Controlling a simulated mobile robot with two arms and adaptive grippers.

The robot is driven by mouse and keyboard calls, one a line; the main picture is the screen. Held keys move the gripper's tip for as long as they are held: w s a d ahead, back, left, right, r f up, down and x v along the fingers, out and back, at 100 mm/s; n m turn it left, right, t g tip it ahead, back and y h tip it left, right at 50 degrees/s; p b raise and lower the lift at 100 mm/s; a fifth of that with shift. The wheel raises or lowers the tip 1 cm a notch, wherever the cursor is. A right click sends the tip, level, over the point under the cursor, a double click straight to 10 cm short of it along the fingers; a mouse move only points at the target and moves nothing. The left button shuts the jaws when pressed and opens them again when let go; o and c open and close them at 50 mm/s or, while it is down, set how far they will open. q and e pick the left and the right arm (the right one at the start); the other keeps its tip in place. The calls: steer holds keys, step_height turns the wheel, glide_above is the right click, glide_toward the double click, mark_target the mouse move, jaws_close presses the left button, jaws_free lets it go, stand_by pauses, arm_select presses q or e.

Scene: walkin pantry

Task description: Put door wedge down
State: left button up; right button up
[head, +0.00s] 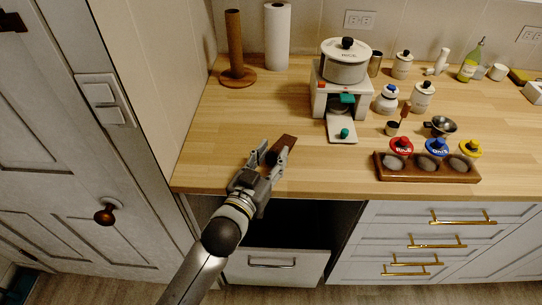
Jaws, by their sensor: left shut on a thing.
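The door wedge (287,143) is a small dark brown block in the head view, near the front left of the wooden counter (225,170). My left gripper (271,155) reaches in over the counter's front edge and is shut on the wedge. The wedge's near part is hidden between the fingers. I cannot tell whether the wedge touches the counter top or is just above it. My right gripper is not in view.
A paper towel roll (277,37) and a brown holder (236,60) stand at the back left. A white appliance (341,95) with a pot is behind the wedge. A wooden tray (427,175) with lidded jars is to the right. The counter's left front is clear.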

arm_select(q)
steer(key=shift+f, duration=0.15)
steer(key=o, duration=1.1)
steer(key=shift+f, duration=0.1)
steer(key=shift+c, duration=0.2)
steer(key=shift+r, duration=0.2)
steer(key=shift+s+a+f, duration=0.1)
steer(key=shift+s+a, duration=0.05)
steer(key=shift+s, duration=0.1)
steer(key=b+v, duration=0.1)
steer(key=v, duration=1)
steer(key=shift+s+b, duration=0.2)
steer(key=shift+b, duration=0.1)
